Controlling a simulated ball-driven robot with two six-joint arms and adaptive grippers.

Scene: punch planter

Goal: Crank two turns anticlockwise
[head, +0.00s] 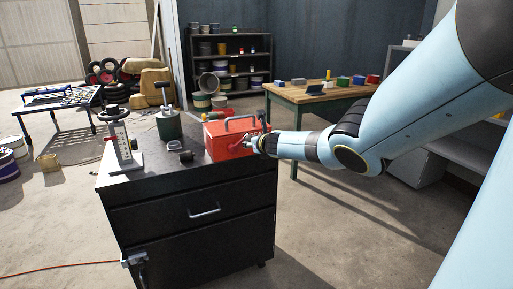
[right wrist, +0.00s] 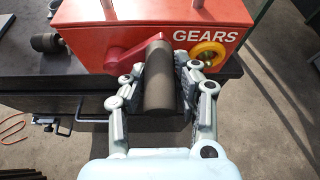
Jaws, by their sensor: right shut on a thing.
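A red box (head: 222,145) with a grey top handle stands on the black cabinet. In the right wrist view the red box (right wrist: 120,28) is marked GEARS. A red crank arm (right wrist: 126,56) on its front runs left from a dark cylindrical grip (right wrist: 158,85). My right gripper (right wrist: 160,72) is shut on this crank grip, one finger on each side. In the head view my right gripper (head: 262,144) reaches the box front from the right and hides most of the crank. My left gripper is not in view.
A yellow ring knob (right wrist: 207,54) sits right of the crank. The black cabinet (head: 190,190) also bears a press-like stand (head: 121,145), a green pot (head: 168,124) and small dark parts (head: 180,152). A wooden table (head: 310,97) with small boxes stands behind.

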